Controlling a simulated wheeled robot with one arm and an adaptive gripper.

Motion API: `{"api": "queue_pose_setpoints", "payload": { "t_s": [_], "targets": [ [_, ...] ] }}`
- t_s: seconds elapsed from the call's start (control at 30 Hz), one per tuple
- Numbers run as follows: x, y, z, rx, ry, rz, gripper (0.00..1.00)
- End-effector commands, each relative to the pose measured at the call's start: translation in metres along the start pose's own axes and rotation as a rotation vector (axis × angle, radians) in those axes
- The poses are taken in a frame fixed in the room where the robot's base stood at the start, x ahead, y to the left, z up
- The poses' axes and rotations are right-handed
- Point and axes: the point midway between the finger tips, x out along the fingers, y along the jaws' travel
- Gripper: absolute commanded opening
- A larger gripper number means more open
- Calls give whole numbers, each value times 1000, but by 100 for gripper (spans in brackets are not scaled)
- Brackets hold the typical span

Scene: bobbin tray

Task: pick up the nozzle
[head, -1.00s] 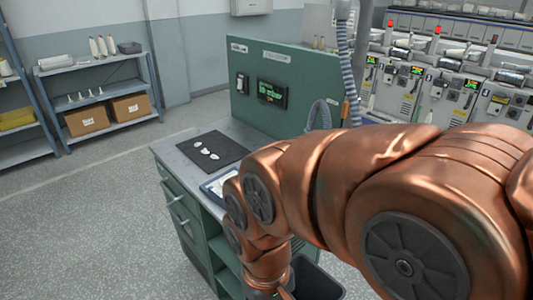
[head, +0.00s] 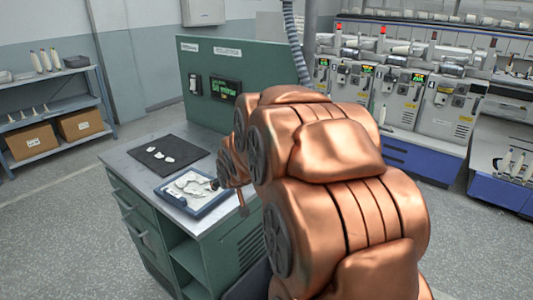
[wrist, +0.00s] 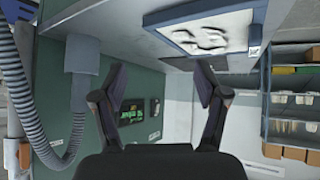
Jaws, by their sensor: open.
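I cannot pick out the nozzle for certain. In the wrist view, which is upside down, a ribbed grey hose (wrist: 25,95) loops at the left and meets a grey upright piece (wrist: 82,52) by the bench; I cannot tell whether this is the nozzle. My gripper (wrist: 160,80) is open, with nothing between its fingers, and points toward the green panel (wrist: 140,105). The grey piece lies left of the fingers, apart from them. In the head view my arm hides most of the gripper and the foot of the panel.
The bench (head: 130,160) carries a black mat (head: 158,153) with several white pieces, and a blue-rimmed tray (head: 172,198) with white material. A shelf (head: 75,107) with boxes stands at the left; machines (head: 400,100) stand at the right. The floor left of the bench is clear.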

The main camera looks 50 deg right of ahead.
Motion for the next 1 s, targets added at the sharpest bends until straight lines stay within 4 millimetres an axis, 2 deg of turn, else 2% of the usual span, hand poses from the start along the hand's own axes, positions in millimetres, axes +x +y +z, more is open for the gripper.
{"api": "queue_pose_setpoints", "payload": {
  "t_s": [0.03,0.23,0.4,0.6,0.8,1.0],
  "targets": [
    [18,14,-3,17,42,12,73],
    [57,68,-40,61,258,42,73],
    [79,116,-64,92,442,60,73],
    [88,166,-80,113,631,71,73],
    [87,192,-85,120,731,74,73],
    [90,196,-91,121,755,71,73]
  ]
}}
